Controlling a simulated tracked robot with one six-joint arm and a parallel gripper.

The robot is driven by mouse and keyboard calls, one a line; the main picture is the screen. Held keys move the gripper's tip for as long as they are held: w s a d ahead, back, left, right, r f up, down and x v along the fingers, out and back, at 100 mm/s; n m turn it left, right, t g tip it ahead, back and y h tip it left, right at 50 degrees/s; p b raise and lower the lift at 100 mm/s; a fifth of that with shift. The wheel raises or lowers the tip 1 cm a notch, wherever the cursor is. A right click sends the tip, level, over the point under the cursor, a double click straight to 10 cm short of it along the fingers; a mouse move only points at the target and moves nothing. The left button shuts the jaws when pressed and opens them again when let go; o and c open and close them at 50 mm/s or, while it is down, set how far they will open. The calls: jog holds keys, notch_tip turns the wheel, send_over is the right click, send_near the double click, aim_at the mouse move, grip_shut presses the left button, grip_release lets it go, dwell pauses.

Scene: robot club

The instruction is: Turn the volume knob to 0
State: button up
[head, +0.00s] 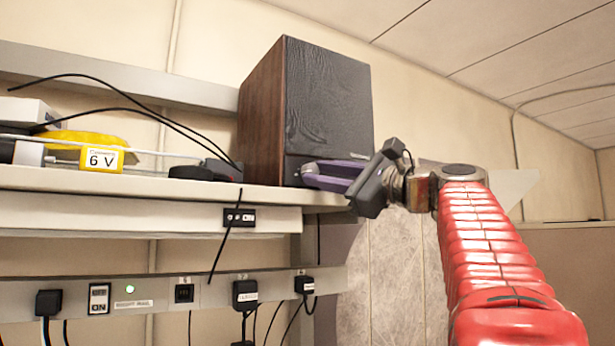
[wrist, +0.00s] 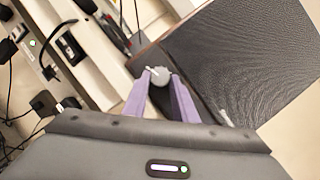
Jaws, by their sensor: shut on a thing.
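The volume knob (wrist: 160,76) is a small round grey knob with a white pointer line, low on the front of the speaker. In the wrist view the pointer points to the left and slightly up. My gripper (wrist: 158,88) has its two purple fingers on either side of the knob, shut on it. In the head view my gripper (head: 310,174) reaches in from the right at the lower front of the speaker (head: 330,100), and the knob is hidden there. The speaker also shows in the wrist view (wrist: 245,55), with a black cloth front and brown wooden side.
The speaker stands at the right end of a shelf (head: 140,210). A yellow 6 V item (head: 101,159), a dark device (head: 200,172) and black cables lie on the shelf to its left. A power rail (head: 150,300) with plugs runs below. Space right of the speaker is open.

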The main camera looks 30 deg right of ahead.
jog(key=shift+n+y, duration=0.3)
jog(key=shift+n, duration=0.4)
jog(key=o, duration=1)
jog(key=shift+o, duration=0.2)
jog(key=v, duration=1.3)
jog(key=shift+s+r, duration=0.2)
jog(key=shift+s, duration=0.25)
